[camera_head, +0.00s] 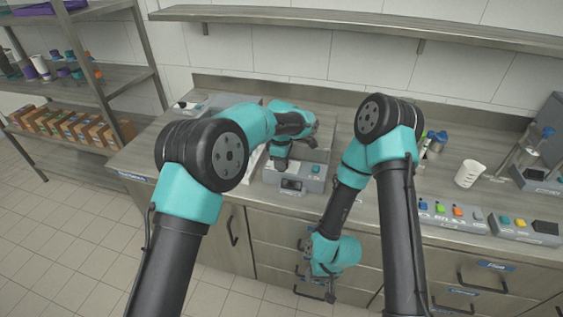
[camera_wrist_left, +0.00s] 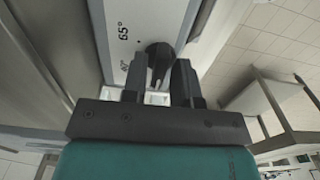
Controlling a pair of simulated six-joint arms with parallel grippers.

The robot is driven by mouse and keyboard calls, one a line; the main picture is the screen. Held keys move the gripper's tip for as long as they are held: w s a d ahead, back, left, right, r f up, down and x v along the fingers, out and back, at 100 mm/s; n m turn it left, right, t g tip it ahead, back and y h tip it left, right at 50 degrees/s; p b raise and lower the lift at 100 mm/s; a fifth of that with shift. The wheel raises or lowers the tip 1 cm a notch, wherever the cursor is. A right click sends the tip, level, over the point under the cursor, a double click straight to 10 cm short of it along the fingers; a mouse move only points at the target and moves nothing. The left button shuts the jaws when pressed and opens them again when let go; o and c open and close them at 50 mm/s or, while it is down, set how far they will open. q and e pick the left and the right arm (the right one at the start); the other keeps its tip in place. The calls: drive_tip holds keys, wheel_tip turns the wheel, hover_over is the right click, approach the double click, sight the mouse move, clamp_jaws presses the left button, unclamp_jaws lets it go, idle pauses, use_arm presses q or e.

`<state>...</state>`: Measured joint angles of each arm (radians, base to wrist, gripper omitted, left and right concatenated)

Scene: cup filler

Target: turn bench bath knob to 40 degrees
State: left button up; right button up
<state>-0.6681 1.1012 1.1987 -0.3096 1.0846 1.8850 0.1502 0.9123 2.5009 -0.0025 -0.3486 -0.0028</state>
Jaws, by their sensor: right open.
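The bench bath (camera_head: 314,184) is a grey unit on the counter with a small dark display and a teal button on its front. My left gripper (camera_head: 281,164) is at the bath's left part in the head view. In the left wrist view, the black knob (camera_wrist_left: 158,57) sits between the two fingers of my left gripper (camera_wrist_left: 160,80), which look shut on its sides. A 65° mark and a second, partly blurred mark show beside the knob. My right gripper (camera_head: 328,292) is open and empty, low in front of the drawers.
A white cup (camera_head: 468,173) stands on the counter at the right. Button boxes (camera_head: 452,214) line the counter's front edge there. A wall shelf (camera_head: 360,24) runs above, and a rack (camera_head: 90,85) with boxes stands at the left.

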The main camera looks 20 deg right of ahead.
use_arm(q)
clamp_jaws()
drive_tip(key=shift+m, duration=0.5)
drive_tip(key=m, duration=1.1)
idle(0.4)
drive_tip(key=shift+o, duration=1.2)
unclamp_jaws()
